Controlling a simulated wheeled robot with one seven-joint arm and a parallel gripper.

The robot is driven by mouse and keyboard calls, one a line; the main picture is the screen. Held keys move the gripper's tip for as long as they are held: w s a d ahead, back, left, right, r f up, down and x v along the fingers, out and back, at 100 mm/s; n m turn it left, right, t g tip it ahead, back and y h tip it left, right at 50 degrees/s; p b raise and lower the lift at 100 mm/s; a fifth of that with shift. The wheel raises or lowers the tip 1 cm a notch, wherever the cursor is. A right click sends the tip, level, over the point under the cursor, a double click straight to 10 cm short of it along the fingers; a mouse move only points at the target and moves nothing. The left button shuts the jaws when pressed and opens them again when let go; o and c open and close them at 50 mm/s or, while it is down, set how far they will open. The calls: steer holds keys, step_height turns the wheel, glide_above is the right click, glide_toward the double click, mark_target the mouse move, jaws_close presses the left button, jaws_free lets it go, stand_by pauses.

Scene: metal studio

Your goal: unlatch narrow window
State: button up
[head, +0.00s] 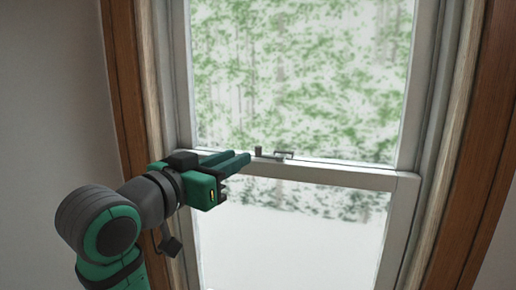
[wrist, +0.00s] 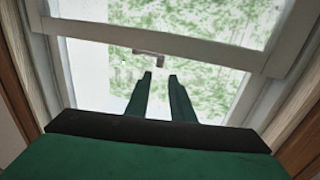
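The narrow window (head: 300,173) has a white frame with a horizontal meeting rail across its middle. A small metal latch (head: 274,155) sits on that rail, with a short upright piece at its left end. My gripper (head: 242,160) is just left of the latch, about at rail height. In the wrist view the latch (wrist: 148,53) lies beyond the fingertips, slightly left of the gap. My gripper's two fingers (wrist: 160,76) are apart with nothing between them. A gap shows between the fingertips and the latch in the wrist view.
Brown wooden trim (head: 125,85) borders the window on the left, and more trim (head: 480,150) borders it on the right. Plain wall (head: 50,90) lies outside the trim. The rail right of the latch is clear.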

mark_target(256, 149)
steer(key=x, duration=1)
steer(key=shift+w+d, duration=0.15)
steer(key=shift+c, duration=0.5)
jaws_close()
